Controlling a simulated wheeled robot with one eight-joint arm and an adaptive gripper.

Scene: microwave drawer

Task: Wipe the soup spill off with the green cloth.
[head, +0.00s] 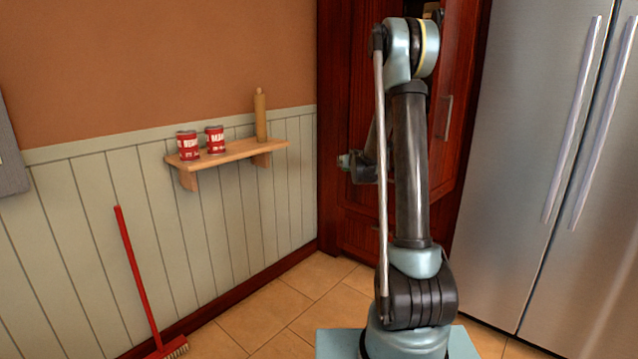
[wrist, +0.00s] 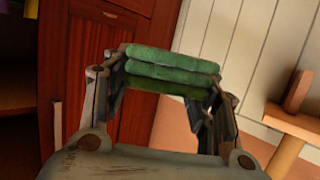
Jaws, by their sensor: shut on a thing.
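The green cloth (wrist: 170,68) shows in the wrist view, folded in layers. My gripper (wrist: 165,85) is shut on it, one finger at each end of the fold. The cloth is held up in the air, with the wooden cabinet and the panelled wall behind it. In the head view my arm stands in front of the cabinet, and the cloth and my fingertips are hidden behind it. No soup spill shows in either view.
A wooden shelf (head: 228,152) on the left wall holds two red cans (head: 187,146) and a rolling pin (head: 260,116). A red broom (head: 137,275) leans on that wall. A dark red cabinet (head: 347,110) stands behind my arm, a steel fridge (head: 525,130) right. Tiled floor shows between.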

